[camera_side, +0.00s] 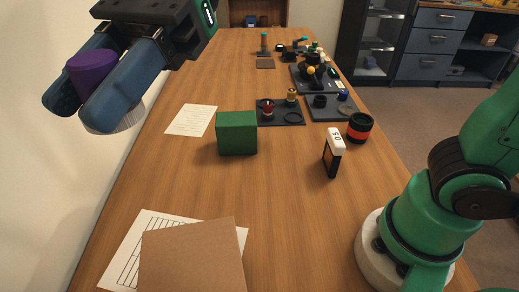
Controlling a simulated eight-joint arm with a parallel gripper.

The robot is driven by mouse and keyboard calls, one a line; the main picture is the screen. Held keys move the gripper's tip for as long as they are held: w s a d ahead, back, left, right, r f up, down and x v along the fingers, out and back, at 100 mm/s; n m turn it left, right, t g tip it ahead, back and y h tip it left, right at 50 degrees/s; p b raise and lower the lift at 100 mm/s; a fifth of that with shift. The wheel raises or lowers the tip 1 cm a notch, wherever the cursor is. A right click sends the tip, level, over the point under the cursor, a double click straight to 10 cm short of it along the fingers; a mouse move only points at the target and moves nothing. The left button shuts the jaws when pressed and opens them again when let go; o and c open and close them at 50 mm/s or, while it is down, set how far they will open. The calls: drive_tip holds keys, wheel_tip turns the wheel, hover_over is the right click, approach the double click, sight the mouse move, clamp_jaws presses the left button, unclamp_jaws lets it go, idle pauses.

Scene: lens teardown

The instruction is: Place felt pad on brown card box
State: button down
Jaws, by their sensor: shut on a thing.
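My gripper (80,104) is at the upper left, high above the table, with its two blue fingers shut on a purple round piece (93,68). The purple piece has a flat top and short sides and looks like the felt pad. Its lower part is hidden by the near finger. A pale, ridged rounded part (131,119) shows just under the near finger; I cannot tell what it is. The brown card box (190,258) is at the bottom left, its flat top bare and cut off by the picture's lower edge. My gripper is well apart from it.
A lined sheet (135,232) shows around the box. Dark trays (281,118) with small parts lie behind. The wood between block and box is clear.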

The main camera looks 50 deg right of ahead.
drive_tip(key=n+g, duration=0.2)
hover_over(184, 291)
drive_tip(key=s, duration=0.1)
drive_tip(key=shift+h, duration=0.4)
wheel_tip(184, 291, down, 14)
drive_tip(key=shift+r, duration=0.1)
drive_tip(key=shift+f, duration=2.7)
drive_tip(key=shift+f, duration=0.1)
drive_tip(key=c, duration=0.5)
unclamp_jaws()
